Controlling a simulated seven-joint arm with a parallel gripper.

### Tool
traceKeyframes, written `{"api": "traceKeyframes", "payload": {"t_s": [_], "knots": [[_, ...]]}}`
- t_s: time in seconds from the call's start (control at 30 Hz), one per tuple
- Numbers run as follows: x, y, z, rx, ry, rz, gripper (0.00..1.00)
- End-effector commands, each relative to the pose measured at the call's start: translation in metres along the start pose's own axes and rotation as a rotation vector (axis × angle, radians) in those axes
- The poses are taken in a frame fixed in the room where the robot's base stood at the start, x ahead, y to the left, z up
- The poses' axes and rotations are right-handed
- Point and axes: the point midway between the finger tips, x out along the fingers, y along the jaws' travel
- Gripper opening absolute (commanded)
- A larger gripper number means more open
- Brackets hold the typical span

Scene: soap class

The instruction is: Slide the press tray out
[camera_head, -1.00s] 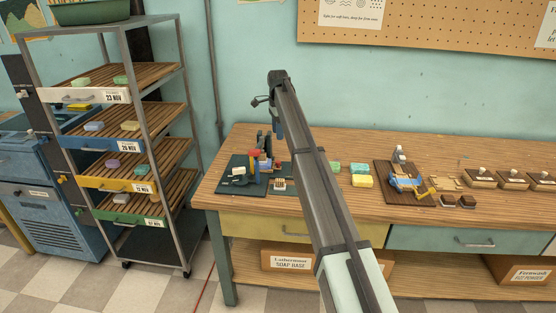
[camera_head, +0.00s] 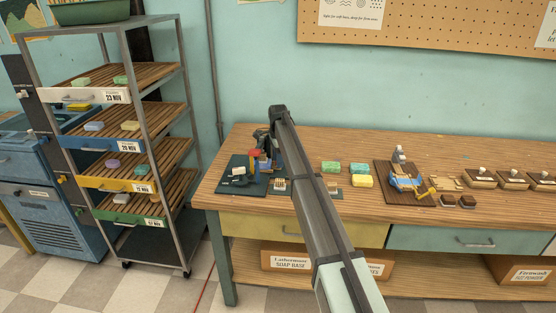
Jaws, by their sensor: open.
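A small press (camera_head: 254,154) with red and blue parts stands on a dark green mat (camera_head: 232,186) at the left of the workbench. Its tray cannot be told apart at this size. My gripper (camera_head: 263,147) hangs at the far end of my arm, close over the press, small and partly hidden by the arm. It is open, and nothing shows in it. Whether it touches the press cannot be told. A white piece (camera_head: 239,171) lies on the mat, left of the press.
Green and yellow soap bars (camera_head: 362,181) sit on the bench (camera_head: 460,226) right of my arm. A brown board (camera_head: 391,168) with a blue device (camera_head: 406,183) stands farther right, beside several wooden boxes (camera_head: 482,178). A drying rack (camera_head: 183,110) stands left of the bench.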

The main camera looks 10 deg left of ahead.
Motion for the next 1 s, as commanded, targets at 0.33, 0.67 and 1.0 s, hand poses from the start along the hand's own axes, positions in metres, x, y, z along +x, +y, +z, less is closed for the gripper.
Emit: {"api": "traceKeyframes", "payload": {"t_s": [0.33, 0.67, 1.0], "knots": [[0.004, 0.0001, 0.0, 0.0, 0.0, 0.0, 0.53], [0.0038, 0.0001, 0.0, 0.0, 0.0, 0.0, 0.24], [0.0037, 0.0, 0.0, 0.0, 0.0, 0.0, 0.0]]}}
